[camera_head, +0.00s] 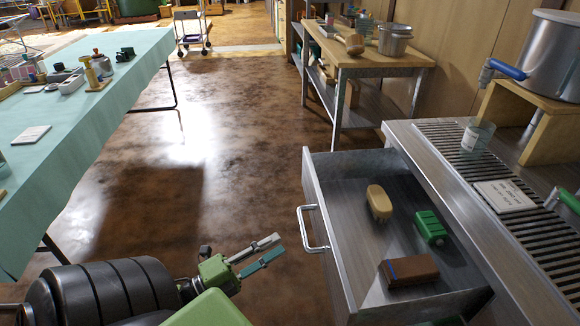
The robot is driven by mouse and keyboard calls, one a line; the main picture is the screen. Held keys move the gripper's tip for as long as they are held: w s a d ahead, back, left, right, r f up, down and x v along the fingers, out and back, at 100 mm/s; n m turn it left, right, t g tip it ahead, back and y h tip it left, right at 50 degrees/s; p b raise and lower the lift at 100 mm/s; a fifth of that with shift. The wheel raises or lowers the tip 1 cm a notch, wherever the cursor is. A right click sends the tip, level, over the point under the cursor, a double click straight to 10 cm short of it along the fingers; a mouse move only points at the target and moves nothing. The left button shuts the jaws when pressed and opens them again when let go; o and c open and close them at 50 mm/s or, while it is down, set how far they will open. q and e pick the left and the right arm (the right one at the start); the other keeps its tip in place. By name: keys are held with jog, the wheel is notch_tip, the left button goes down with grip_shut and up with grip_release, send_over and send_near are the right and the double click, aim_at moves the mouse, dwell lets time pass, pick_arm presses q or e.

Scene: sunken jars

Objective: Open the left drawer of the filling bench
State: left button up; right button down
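The filling bench (418,150) stands at the right, with a metal top and a slatted grille. Its drawer (335,247) is pulled out toward the left of the picture, and its inside is in plain view. The drawer's bar handle (304,228) is on its front panel. Inside lie a tan brush-like object (379,200), a green block-like object (431,227) and a brown block (409,270). My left gripper (279,244) is left of the handle and apart from it, fingers pointing toward the drawer. A gap shows between its fingers, and it is empty. My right gripper is not visible.
A glass jar (477,136) and a white card (505,196) rest on the grille. A large metal pot (543,55) with a blue-handled tap stands on a wooden stand. A teal-covered table (100,115) is at left. The brown floor between is clear.

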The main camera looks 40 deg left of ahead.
pick_arm(q)
jog(key=shift+v, duration=1.45)
